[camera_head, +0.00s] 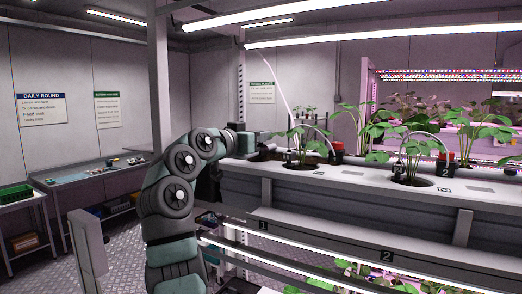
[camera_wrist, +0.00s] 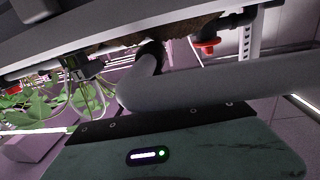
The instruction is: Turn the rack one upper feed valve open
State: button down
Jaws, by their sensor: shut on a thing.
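My gripper (camera_head: 240,141) is at the left end of the upper rack trough in the head view, small and partly behind my arm. In the wrist view a green housing with a lit indicator fills the bottom. A thick grey tube crosses in front of it, and the fingertips are not clearly visible. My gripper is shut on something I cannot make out. A red valve handle (camera_wrist: 207,48) hangs under a black pipe fitting (camera_wrist: 237,20) at upper right in the wrist view, apart from the green housing. I cannot tell which valve this is.
The upper trough (camera_head: 340,185) holds several leafy plants with pale hoses. Number plates 1 (camera_head: 263,225) and 2 (camera_head: 387,255) mark the rail below. A workbench (camera_head: 95,172) and a green crate (camera_head: 15,192) stand at left. Foliage (camera_wrist: 45,105) shows at left in the wrist view.

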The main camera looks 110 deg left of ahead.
jog(key=shift+w+f+n+g+y+b, duration=0.15)
jog(key=shift+n+g+y+b, duration=0.2)
jog(key=shift+n+g, duration=0.4)
jog(key=shift+g, duration=0.25)
jog(key=c, duration=1.4)
grip_release()
jog(key=shift+c, duration=0.2)
jog(key=shift+d, duration=0.1)
jog(key=b+v, duration=0.3)
jog(key=v, duration=0.8)
jog(key=shift+b, duration=0.3)
